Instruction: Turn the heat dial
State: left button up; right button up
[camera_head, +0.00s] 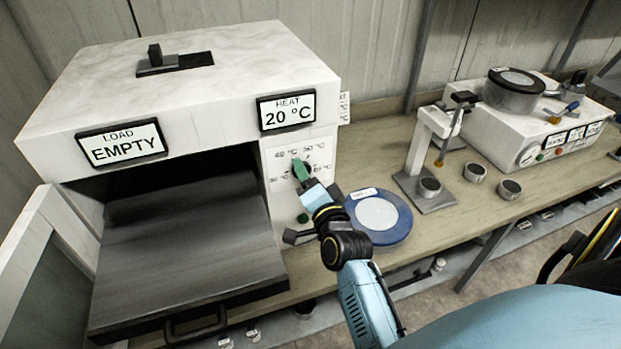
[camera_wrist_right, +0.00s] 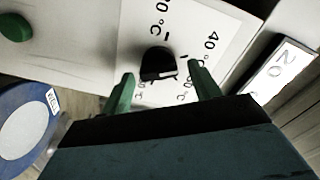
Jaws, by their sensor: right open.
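The heat dial (camera_wrist_right: 158,63) is a dark knob on the white front panel of the oven. In the right wrist view it sits between the two green fingers of my right gripper (camera_wrist_right: 162,88), which is open around or just in front of it. I cannot tell whether the fingers touch it. In the head view the right gripper (camera_head: 303,172) covers most of the dial, with temperature marks printed around it. The heat display (camera_head: 287,111) above reads 20 °C. My left gripper is not in view.
The oven (camera_head: 200,85) has a load display (camera_head: 121,145) reading EMPTY and an open front with a dark tray (camera_head: 180,240). A green button (camera_head: 303,218) is below the dial. A blue round plate (camera_head: 398,230) lies right of my gripper. A white machine (camera_head: 500,125) stands farther right.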

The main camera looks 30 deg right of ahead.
jog(key=p+v, duration=0.3)
jog(key=v, duration=1)
jog(key=shift+s, duration=0.2)
jog(key=shift+f, duration=0.15)
